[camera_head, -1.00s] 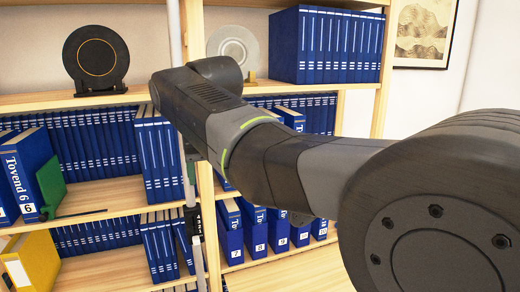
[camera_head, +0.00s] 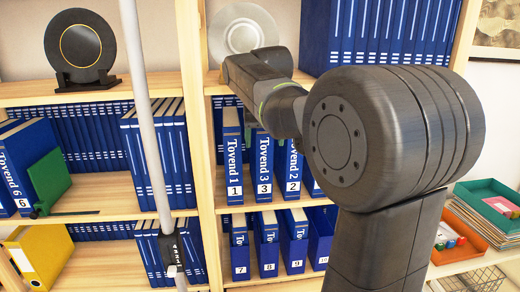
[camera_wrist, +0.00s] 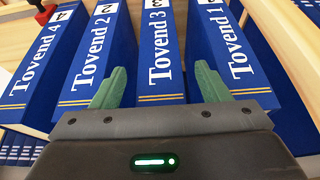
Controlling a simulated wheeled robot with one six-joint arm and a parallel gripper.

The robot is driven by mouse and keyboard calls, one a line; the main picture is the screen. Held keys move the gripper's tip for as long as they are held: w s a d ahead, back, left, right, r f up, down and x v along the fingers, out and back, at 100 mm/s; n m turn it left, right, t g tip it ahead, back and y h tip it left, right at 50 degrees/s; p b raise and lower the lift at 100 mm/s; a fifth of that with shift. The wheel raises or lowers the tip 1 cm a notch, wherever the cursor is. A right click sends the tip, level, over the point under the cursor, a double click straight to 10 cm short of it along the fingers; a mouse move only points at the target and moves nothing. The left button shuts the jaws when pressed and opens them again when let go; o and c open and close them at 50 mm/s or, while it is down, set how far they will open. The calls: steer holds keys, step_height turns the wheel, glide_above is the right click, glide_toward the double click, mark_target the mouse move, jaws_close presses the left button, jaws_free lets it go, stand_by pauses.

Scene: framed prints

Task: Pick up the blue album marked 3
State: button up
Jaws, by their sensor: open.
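The blue album marked 3 (camera_head: 263,168) stands upright on the middle shelf, between the albums marked 1 (camera_head: 233,165) and 2 (camera_head: 292,172). In the wrist view the album marked 3 (camera_wrist: 161,60) is in the centre, with its label at the top edge. My gripper (camera_wrist: 158,80) is open, with a green finger on each side of that spine. The left finger overlaps the album marked 2 (camera_wrist: 98,55); the right finger overlaps the album marked 1 (camera_wrist: 232,50). I cannot tell whether the fingers touch any album. My arm hides much of the gripper in the head view.
Album 4 (camera_wrist: 45,55) stands beside album 2. Albums 7 (camera_head: 239,250), 8 (camera_head: 267,250) and 9 (camera_head: 294,245) stand on the shelf below. A glass plate (camera_head: 240,32) is above. A pale upright pole (camera_head: 145,110) stands left of the albums.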

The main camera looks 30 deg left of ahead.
steer(key=shift+f, duration=0.55)
jaws_close()
steer(key=shift+w+r, duration=0.1)
steer(key=shift+r, duration=0.05)
steer(key=shift+r+p, duration=0.2)
steer(key=shift+p, duration=0.15)
